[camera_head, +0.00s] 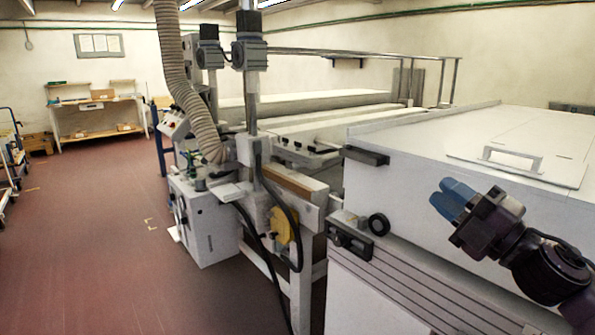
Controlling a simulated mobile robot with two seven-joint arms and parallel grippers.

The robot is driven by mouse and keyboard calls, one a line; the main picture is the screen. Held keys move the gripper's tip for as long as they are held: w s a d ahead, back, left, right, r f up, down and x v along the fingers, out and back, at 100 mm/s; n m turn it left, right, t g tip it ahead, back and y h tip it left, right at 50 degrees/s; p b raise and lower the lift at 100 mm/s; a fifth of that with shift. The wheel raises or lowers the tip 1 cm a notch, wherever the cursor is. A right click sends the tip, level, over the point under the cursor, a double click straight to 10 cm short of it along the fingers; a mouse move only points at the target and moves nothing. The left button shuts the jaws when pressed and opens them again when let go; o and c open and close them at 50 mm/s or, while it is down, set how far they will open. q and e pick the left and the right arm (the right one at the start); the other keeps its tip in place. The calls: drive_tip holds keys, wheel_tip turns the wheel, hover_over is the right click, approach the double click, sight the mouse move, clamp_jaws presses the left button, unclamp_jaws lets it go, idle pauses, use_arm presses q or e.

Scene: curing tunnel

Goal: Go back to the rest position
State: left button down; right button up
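My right gripper (443,193) is at the right of the head view, on a dark arm that comes in from the lower right corner. Its two blue fingers point up and to the left and look close together; the angle does not show whether there is a gap between them. I see nothing held in them. The gripper shows in front of the side of a large white machine housing (415,180); whether it touches the housing I cannot tell. My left gripper and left arm are not in view.
The housing has a lid with a handle (510,157) on top. A grey-white machine with a ribbed hose (190,100) and a white cabinet (207,225) stands in the middle. The reddish floor (90,240) at the left is open. A shelf table (97,110) stands at the back wall.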

drive_tip(key=s+d+f+m+h+p, duration=0.1)
drive_tip(key=s+d+f+m+h, duration=0.15)
drive_tip(key=f+m+h, duration=0.7)
drive_tip(key=s+d+f+m+h, duration=0.25)
drive_tip(key=f+m, duration=0.45)
drive_tip(key=f, duration=0.8)
use_arm(q)
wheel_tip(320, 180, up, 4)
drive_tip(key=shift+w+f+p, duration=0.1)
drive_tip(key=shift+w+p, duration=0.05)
drive_tip(key=shift+p, duration=0.95)
use_arm(e)
drive_tip(key=s+a+f+m+g+h, duration=0.1)
drive_tip(key=s+f+m+g, duration=0.4)
drive_tip(key=s+f, duration=1.4)
drive_tip(key=s+m+h, duration=0.1)
drive_tip(key=s+m, duration=0.3)
drive_tip(key=shift+a+f+g+h, duration=0.2)
drive_tip(key=shift+f+g+h, duration=0.1)
drive_tip(key=shift+f+g, duration=0.1)
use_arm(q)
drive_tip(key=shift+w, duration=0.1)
use_arm(e)
drive_tip(key=shift+s, duration=0.1)
